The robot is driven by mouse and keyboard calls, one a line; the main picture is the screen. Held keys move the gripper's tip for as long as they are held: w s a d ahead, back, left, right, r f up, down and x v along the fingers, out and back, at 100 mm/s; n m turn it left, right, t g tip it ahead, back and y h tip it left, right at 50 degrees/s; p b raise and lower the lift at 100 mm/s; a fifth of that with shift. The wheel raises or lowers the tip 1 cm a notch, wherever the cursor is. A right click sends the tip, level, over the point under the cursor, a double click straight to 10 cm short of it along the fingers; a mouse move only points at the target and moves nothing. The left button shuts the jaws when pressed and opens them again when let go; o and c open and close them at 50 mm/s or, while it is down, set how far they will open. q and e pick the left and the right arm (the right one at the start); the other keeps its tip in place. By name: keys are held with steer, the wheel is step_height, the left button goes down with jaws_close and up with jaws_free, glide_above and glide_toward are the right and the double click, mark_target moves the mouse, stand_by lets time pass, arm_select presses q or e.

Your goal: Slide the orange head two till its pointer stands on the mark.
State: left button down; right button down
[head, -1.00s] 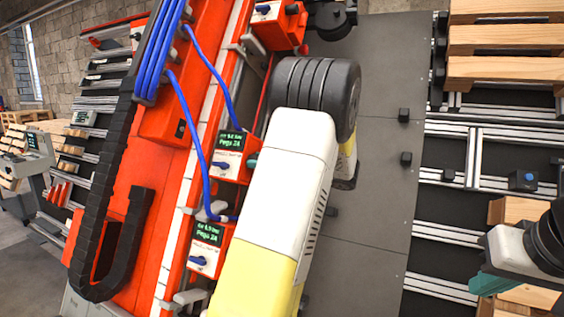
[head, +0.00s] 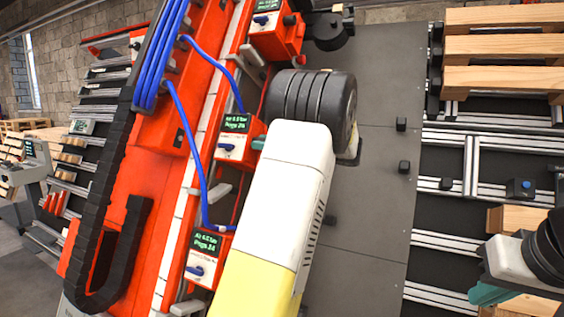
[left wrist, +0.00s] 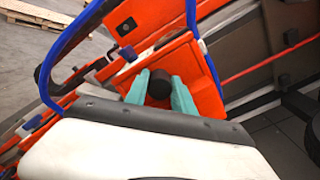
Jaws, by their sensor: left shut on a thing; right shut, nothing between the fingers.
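The orange head (head: 236,148) in the middle of the row has a small green-lit display and a blue lever. My left gripper (head: 259,143) is at its right side, mostly hidden behind my own arm. In the left wrist view, the teal fingers of my left gripper (left wrist: 160,92) are shut on a dark round knob (left wrist: 160,80) on the orange head (left wrist: 176,62). A pale scale strip (head: 202,140) runs along the beam. I cannot make out the pointer or the mark. My right gripper (head: 487,293) is shut and empty, far right.
Another orange head (head: 275,30) stands further up the rail and one (head: 208,258) lower down. Blue hoses (head: 186,120) hang to the heads. A black cable chain (head: 110,215) loops on the left.

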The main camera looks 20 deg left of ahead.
arm_select(q)
steer(key=shift+w+r, duration=0.2)
steer(key=shift+r, duration=0.1)
steer(key=shift+f, duration=0.1)
steer(key=c, duration=1.3)
jaws_free()
steer(key=shift+c, duration=0.2)
steer(key=shift+d, duration=0.15)
steer(key=d, duration=0.7)
steer(key=shift+s+d, duration=0.3)
steer(key=shift+s, duration=0.05)
